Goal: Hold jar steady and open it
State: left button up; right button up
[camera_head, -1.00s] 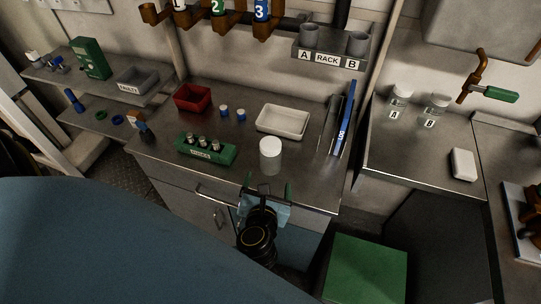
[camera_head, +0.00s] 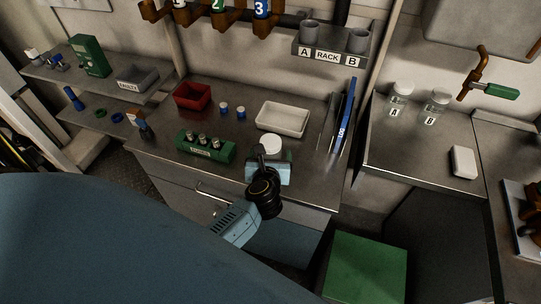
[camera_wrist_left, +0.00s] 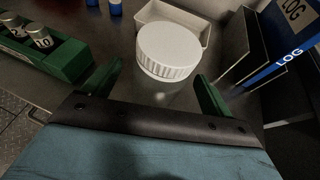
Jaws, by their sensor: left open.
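The jar has a white ribbed lid (camera_wrist_left: 168,52), and it stands upright on the steel counter. In the head view its lid (camera_head: 271,144) shows just beyond my left gripper (camera_head: 264,153), which hides most of its body. In the left wrist view my left gripper (camera_wrist_left: 160,90) is open, with green fingers on either side of the near part of the jar. I cannot tell whether the fingers touch the jar. My right gripper is not in view.
A green block with several batteries (camera_head: 206,148) stands left of the jar. A white tray (camera_head: 283,119) is behind it, and a red bin (camera_head: 192,97) is at back left. A blue log binder (camera_head: 346,117) stands right. Jars A (camera_head: 398,99) and B (camera_head: 436,105) stand on the right counter.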

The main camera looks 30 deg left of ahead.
pick_arm(q)
jog(key=shift+x, duration=1.25)
jog(key=c, duration=1.1)
jog(key=shift+o, duration=0.2)
notch_tip(320, 180, up, 10)
jog(key=p, duration=0.3)
jog(key=shift+r, duration=0.1)
jog(key=o, duration=0.4)
jog(key=c, duration=0.8)
jog(key=shift+d, duration=0.1)
